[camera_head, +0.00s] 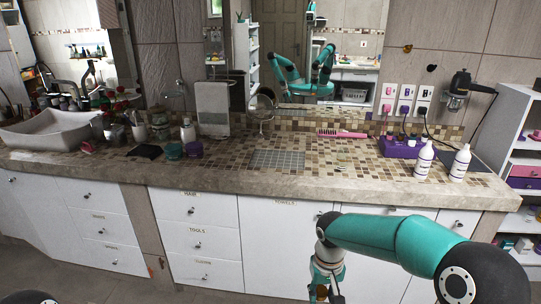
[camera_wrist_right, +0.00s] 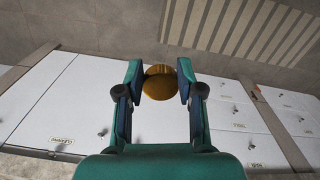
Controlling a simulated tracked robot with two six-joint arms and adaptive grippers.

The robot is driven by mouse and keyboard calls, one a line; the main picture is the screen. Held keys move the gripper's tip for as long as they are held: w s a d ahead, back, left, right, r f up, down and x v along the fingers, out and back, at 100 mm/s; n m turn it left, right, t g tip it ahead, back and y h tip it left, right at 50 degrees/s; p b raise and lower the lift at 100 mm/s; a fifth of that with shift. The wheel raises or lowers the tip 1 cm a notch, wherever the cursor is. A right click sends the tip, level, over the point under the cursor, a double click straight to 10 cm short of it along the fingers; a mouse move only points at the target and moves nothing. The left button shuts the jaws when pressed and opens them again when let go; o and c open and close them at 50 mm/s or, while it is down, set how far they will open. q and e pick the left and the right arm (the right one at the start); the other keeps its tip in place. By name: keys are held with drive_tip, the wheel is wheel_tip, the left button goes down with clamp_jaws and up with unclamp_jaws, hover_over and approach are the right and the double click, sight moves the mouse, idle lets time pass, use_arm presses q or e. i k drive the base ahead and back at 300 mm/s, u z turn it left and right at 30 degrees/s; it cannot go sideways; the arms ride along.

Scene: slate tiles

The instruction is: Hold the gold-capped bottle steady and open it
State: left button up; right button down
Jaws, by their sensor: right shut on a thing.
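A round gold piece (camera_wrist_right: 159,84), which looks like the gold cap, sits between the fingertips of my right gripper (camera_wrist_right: 159,76) in the right wrist view. The fingers touch it from both sides, so the gripper is shut on it. I cannot tell whether a bottle is joined to it; no bottle body shows. In the head view my right gripper (camera_head: 326,288) hangs in front of the white cabinets, below the counter edge, partly cut off by the bottom of the picture. No gold-capped bottle shows on the counter. My left gripper is not in view, apart from arms reflected in the mirror.
The counter (camera_head: 285,187) runs across the view above white drawers (camera_head: 200,235). Two white bottles (camera_head: 460,163) stand at its right near a purple box (camera_head: 400,147). A pink comb (camera_head: 342,134), round mirror (camera_head: 262,107) and basin (camera_head: 50,132) also stand or lie there. The counter's front middle is clear.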

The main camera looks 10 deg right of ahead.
sight(343, 157)
drive_tip(key=u, duration=0.05)
drive_tip(key=i, duration=0.9)
drive_tip(key=z, duration=0.1)
